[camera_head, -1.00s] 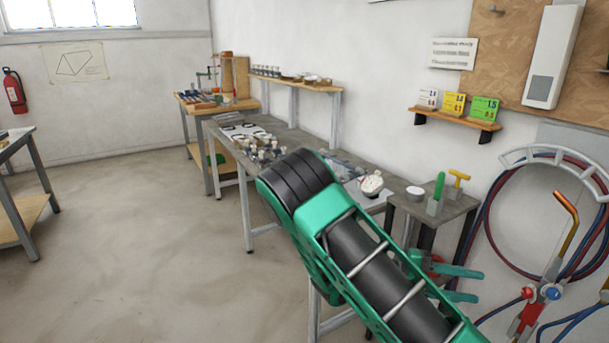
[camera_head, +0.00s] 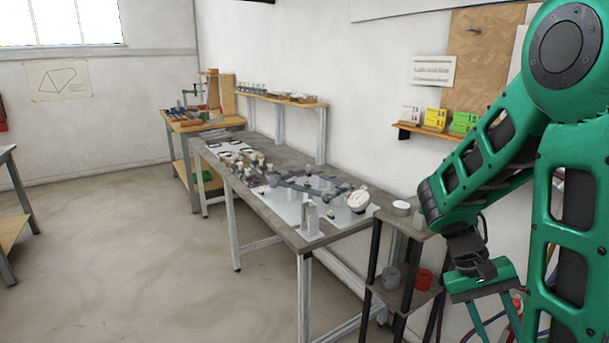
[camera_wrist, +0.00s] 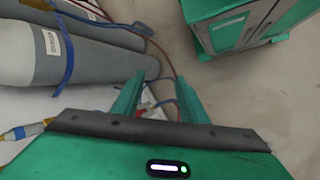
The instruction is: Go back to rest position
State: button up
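My gripper (camera_head: 496,318) hangs at the lower right of the head view, pointing down on my folded green arm. It is to the right of the small side stand and clear of the long workbench (camera_head: 318,238). In the wrist view my gripper (camera_wrist: 160,92) has its two green fingers spread apart. Nothing is held between them; hoses and floor show beyond. The fingertips' lower ends are cut off by the edge in the head view.
Grey gas cylinders (camera_wrist: 75,58) with a blue strap lie at the left of the wrist view. The side stand holds a red cup (camera_head: 424,279) and grey containers. Frame parts (camera_head: 310,184) lie on the workbench. Open floor (camera_head: 130,250) extends left.

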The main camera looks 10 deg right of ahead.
jog(key=s+a+r+m+t+y, duration=0.1)
jog(key=s+a+r+t+y, duration=0.3)
jog(key=s+a+r+t, duration=0.1)
jog(key=shift+s+a+r, duration=0.5)
jog(key=shift+s+r, duration=0.35)
jog(key=shift+s, duration=0.15)
jog(key=shift+c, duration=1)
jog(key=shift+d, duration=0.1)
